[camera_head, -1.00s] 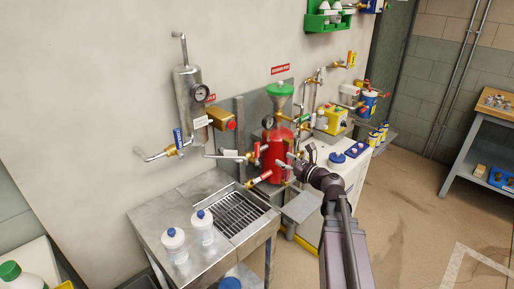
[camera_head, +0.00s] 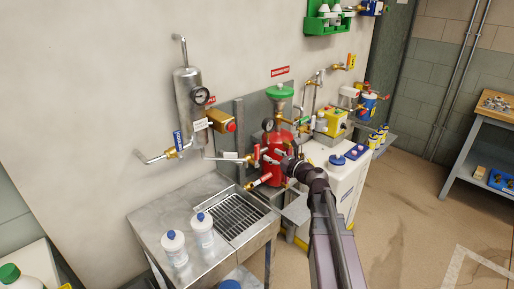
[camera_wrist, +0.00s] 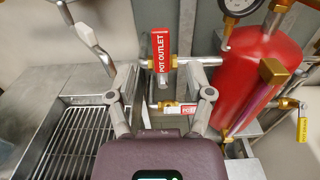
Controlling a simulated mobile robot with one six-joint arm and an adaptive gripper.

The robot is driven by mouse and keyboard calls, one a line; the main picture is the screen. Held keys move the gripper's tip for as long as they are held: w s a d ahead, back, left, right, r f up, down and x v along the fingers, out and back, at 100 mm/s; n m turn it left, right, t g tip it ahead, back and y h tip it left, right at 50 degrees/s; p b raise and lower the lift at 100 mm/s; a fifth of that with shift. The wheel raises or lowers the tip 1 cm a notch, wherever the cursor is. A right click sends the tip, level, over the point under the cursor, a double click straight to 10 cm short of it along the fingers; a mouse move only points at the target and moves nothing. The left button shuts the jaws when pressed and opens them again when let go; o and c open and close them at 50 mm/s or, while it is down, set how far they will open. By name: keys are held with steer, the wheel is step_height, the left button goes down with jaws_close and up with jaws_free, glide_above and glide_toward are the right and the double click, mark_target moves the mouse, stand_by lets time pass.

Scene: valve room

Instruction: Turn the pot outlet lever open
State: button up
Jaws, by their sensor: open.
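The pot outlet lever (camera_wrist: 161,50) is a red handle lettered POT OUTLET in the wrist view. It stands upright in that picture, across a short pipe with brass fittings leading to the red pot (camera_wrist: 268,75). My gripper (camera_wrist: 161,78) is open, with one finger on each side of the lever's lower part. I see gaps at both sides and cannot confirm any contact. In the head view, the lever (camera_head: 256,151) shows as a small red bar left of the red pot (camera_head: 278,145), and my gripper (camera_head: 276,161) is in front of the pot.
Another lever with a red-and-white label (camera_wrist: 181,110) lies below, between my fingers in the picture. A steel sink grate (camera_head: 240,215) lies below left.

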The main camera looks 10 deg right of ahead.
mark_target(258, 147)
steer(key=x, duration=0.8)
jaws_close()
